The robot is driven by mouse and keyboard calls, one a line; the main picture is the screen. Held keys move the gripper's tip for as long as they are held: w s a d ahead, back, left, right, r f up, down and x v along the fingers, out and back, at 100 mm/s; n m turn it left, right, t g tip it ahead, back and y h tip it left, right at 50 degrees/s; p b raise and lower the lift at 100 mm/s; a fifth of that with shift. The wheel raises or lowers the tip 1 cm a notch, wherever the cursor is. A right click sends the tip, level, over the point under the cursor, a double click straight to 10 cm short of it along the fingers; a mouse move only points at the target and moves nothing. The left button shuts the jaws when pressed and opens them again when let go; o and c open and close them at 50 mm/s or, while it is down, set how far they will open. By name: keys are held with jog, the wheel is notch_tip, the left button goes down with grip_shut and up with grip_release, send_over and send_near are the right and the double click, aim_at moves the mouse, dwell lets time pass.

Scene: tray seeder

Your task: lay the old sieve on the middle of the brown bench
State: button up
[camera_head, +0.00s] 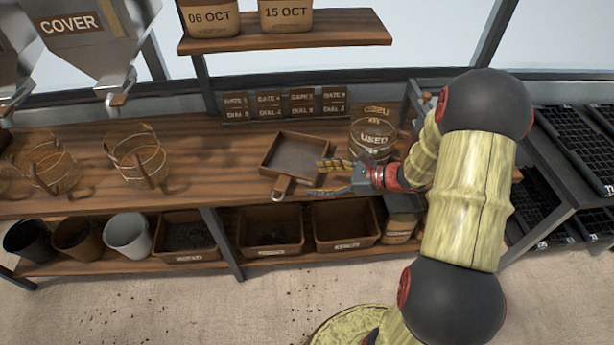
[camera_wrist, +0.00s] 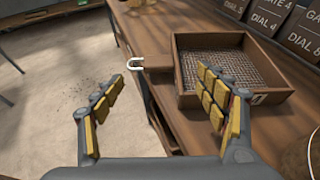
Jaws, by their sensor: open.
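The old sieve (camera_head: 298,158) is a square brown wooden frame with a grey mesh and a short handle with a pale hook end. It rests on the brown bench (camera_head: 210,165), right of the middle, its handle reaching to the front edge. The wrist view shows the sieve (camera_wrist: 225,58) ahead and right, its handle pointing left past the bench edge. My gripper (camera_head: 325,178) is open and empty at the bench's front edge, right of the sieve. In the wrist view, my gripper (camera_wrist: 160,100) has its fingers spread, the right finger overlapping the sieve's near edge.
Dial plates (camera_head: 285,103) stand at the back. Pots and bins (camera_head: 270,230) fill the lower shelf. Bare bench lies left of the sieve.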

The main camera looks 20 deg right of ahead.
jog(key=s+a+r+n+g+h, duration=0.3)
jog(key=s+a+r+n+g, duration=0.3)
jog(key=s+a+r+n, duration=0.6)
jog(key=s+d+r+n+t+h, duration=0.2)
jog(key=s+r+n+h, duration=0.5)
jog(key=n, duration=0.7)
jog(key=s+r, duration=0.2)
jog(key=s, duration=0.2)
jog(key=shift+s+d+r+t, duration=0.15)
jog(key=shift+s+d+t, duration=0.1)
jog(key=shift+d+t, duration=0.15)
